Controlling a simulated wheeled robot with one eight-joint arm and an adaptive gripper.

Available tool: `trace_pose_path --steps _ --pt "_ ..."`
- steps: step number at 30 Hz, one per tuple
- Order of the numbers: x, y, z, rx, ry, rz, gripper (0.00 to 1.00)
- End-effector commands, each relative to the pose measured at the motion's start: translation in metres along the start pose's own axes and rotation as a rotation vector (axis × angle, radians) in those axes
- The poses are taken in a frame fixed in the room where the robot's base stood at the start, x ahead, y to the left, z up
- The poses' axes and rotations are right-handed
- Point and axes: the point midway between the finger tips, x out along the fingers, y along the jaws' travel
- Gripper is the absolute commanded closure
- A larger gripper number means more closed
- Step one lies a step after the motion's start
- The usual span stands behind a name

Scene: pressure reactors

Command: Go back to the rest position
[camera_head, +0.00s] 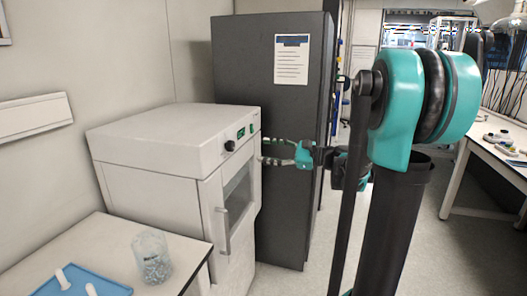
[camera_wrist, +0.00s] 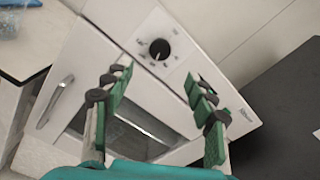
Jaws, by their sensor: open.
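My gripper (camera_head: 266,151) is open and empty in the head view, in front of the upper right side of the white oven-like cabinet (camera_head: 158,192). In the wrist view my gripper (camera_wrist: 158,78) has its two green fingers spread apart, with nothing between them. Beyond the fingers are the cabinet's black knob (camera_wrist: 160,49) and its shut door with a dark window (camera_wrist: 125,125). The door handle (camera_wrist: 55,102) lies left of the fingers. I cannot tell whether the fingertips touch the cabinet front.
A tall dark grey cabinet (camera_head: 262,85) stands behind the white one. A white table (camera_head: 190,250) at lower left holds a glass beaker (camera_head: 152,257) and a blue tray (camera_head: 82,284). A white bench (camera_head: 492,158) stands at right. Bare floor (camera_head: 425,240) shows between them.

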Motion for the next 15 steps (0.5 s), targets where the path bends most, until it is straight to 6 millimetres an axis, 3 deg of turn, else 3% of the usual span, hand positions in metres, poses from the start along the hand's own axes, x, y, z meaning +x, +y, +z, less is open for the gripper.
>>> trace_pose_path --steps 8,11,15 --pt "0.001 0.006 -0.002 -0.015 0.016 0.01 0.44" --pt "0.003 0.029 -0.013 -0.082 0.085 0.056 0.44" --pt "-0.003 0.094 -0.045 -0.284 0.269 0.205 0.44"
